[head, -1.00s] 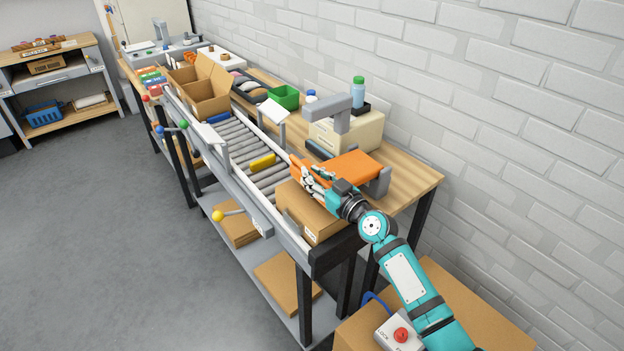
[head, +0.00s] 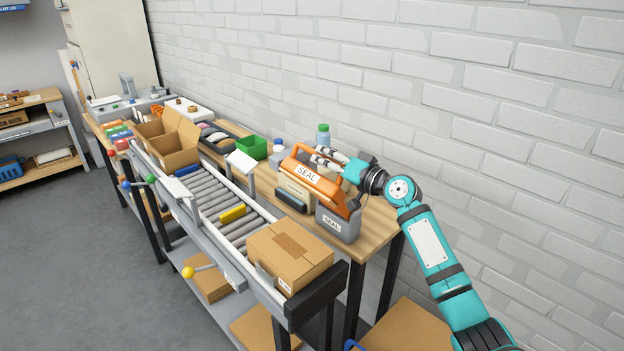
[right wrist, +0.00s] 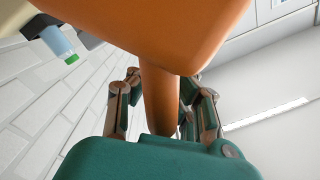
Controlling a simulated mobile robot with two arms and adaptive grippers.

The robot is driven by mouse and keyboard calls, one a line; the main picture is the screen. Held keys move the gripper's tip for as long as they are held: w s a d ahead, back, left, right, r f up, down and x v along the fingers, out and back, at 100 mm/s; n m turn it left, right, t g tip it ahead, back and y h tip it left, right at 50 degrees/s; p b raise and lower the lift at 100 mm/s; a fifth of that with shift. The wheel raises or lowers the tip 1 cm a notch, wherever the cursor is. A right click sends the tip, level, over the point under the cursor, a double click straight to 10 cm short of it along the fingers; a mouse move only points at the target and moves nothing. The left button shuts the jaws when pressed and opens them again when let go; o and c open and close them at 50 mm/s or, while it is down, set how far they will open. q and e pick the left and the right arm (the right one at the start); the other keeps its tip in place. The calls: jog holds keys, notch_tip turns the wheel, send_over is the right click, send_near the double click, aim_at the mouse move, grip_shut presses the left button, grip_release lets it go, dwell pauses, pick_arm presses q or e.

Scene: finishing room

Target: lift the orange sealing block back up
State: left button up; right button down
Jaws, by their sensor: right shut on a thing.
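The orange sealing block (head: 310,178), with a white SEAL label, is swung up and tilted above the grey base (head: 338,226), which also reads SEAL. My right gripper (head: 326,158) is at the block's upper side and shut on its orange handle. In the right wrist view, the handle (right wrist: 161,100) runs between the fingers, with the block's broad orange body (right wrist: 150,28) above it. The fingertips are partly hidden in the head view. My left gripper is in neither view.
A closed cardboard box (head: 289,257) sits at the near end of the roller conveyor (head: 215,188), clear of the block. A brick wall (head: 500,110) runs along the right.

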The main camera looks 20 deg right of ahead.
jog(key=d, duration=0.1)
jog(key=w+d+r+m+b, duration=0.1)
jog(key=shift+d+r, duration=0.1)
jog(key=shift+d, duration=0.25)
jog(key=c, duration=1.3)
grip_release()
jog(key=shift+d+m, duration=0.15)
jog(key=shift+m, duration=0.15)
jog(key=shift+w, duration=0.1)
jog(key=shift+r, duration=0.15)
jog(key=v, duration=1.2)
jog(key=shift+s, duration=0.25)
